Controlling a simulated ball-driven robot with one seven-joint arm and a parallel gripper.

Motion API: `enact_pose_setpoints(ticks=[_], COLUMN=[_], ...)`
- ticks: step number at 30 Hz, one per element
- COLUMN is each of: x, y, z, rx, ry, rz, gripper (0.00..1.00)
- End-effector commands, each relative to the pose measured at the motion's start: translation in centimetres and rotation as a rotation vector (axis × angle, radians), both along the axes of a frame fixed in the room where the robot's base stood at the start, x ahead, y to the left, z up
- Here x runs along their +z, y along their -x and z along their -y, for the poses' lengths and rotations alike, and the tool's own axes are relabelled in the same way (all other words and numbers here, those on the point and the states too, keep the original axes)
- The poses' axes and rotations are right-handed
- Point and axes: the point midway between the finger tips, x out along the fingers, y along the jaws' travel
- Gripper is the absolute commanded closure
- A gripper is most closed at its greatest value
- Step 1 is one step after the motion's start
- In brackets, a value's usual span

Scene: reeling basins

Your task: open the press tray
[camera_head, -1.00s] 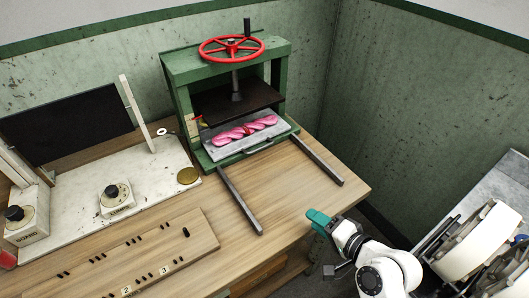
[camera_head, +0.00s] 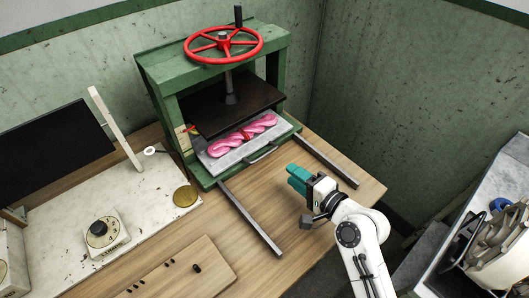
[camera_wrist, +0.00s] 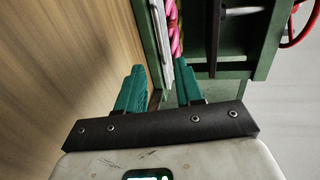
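The press tray (camera_head: 222,160) is a pale grey slab in the green press, under the dark plate, with a pink twisted skein (camera_head: 243,135) on it. A grey bar handle (camera_head: 262,152) is on its front edge. In the wrist view the tray (camera_wrist: 164,45) appears as a pale strip ahead, beside the pink skein. My gripper (camera_head: 291,175) is above the wooden table, in front and to the right of the handle, apart from it. Its two teal fingers stand apart with nothing between them in the wrist view (camera_wrist: 160,68). The handle is not clear in the wrist view.
The green press frame (camera_head: 160,70) carries a red wheel (camera_head: 222,44) on top. Two grey rails, left (camera_head: 250,218) and right (camera_head: 327,162), run forward from the press. The bench between them is clear. A white board with a dial (camera_head: 97,229) is at left.

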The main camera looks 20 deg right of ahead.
Motion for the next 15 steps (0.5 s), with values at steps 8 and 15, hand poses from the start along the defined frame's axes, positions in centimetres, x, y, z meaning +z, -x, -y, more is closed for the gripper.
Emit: enact_pose_setpoints(ticks=[8,15], x=[-0.6,-1.6], y=[-4.0,-7.8], z=[-1.3,-2.5], rx=[0.002,0.0], ry=[-0.001,0.001], rz=[0.001,0.0], gripper=[0.64,0.64])
